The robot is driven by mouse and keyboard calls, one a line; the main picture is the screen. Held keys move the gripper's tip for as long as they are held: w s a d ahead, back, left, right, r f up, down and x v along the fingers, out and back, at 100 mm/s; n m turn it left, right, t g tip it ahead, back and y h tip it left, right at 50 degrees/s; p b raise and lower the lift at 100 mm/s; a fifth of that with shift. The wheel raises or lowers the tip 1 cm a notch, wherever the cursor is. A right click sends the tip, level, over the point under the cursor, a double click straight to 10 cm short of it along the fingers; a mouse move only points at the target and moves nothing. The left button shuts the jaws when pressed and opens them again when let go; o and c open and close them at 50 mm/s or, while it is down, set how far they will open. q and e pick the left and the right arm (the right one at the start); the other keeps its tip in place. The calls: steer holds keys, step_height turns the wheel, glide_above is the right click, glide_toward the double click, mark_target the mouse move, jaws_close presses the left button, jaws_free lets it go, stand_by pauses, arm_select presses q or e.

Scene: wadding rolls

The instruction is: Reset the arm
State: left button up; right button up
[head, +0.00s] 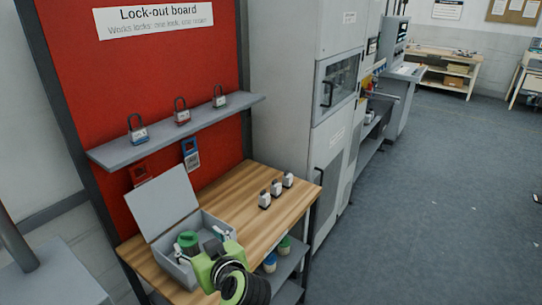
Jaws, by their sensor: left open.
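My left gripper (208,247) is in the lower middle of the head view, at the end of a green and black arm section. It is open, over the front right part of an open grey box (160,244) on the wooden bench (253,196). A green object (188,239) shows in the box near the gripper. I cannot tell whether they touch, and the arm hides part of the box's inside. My right gripper is not in view.
The box's lid (163,203) stands raised at the left. Several small white and dark items (276,187) stand on the bench. A grey shelf (175,133) with padlocks (182,112) juts from the red board (170,68). Open floor (440,200) lies to the right.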

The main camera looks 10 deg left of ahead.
arm_select(q)
step_height(320, 180, up, 11)
steer(key=w+t+y, duration=0.1)
steer(key=t+y, duration=0.1)
steer(key=t, duration=0.4)
steer(key=s+d+r+m+t+h, duration=0.1)
steer(key=d+r+m+t+h, duration=0.5)
steer(key=d+r+t+h, duration=0.15)
steer(key=s+d+f+m+h, duration=0.1)
steer(key=d+f+m+h, duration=0.1)
steer(key=d+m+h, duration=0.55)
steer(key=s+d+f+m+g+h, duration=0.4)
steer(key=d+f+g+h, duration=0.3)
steer(key=f, duration=0.5)
steer(key=s+a+f+n+g+y, duration=0.3)
steer(key=s+f+g, duration=0.45)
steer(key=f, duration=0.65)
steer(key=s+a+f+n+g+y, duration=0.3)
steer(key=s+a+f+g+y, duration=0.35)
steer(key=s+a, duration=0.55)
step_height(320, 180, down, 28)
steer(key=s+d+b, duration=0.1)
steer(key=s+b, duration=0.1)
steer(key=s+a+f+b, duration=0.1)
steer(key=s+a+f, duration=0.2)
steer(key=s+f, duration=1.4)
step_height(320, 180, down, 3)
steer(key=shift+s+r+g+b, duration=0.15)
steer(key=shift+s+g+b, duration=0.15)
steer(key=shift+g+b, duration=0.1)
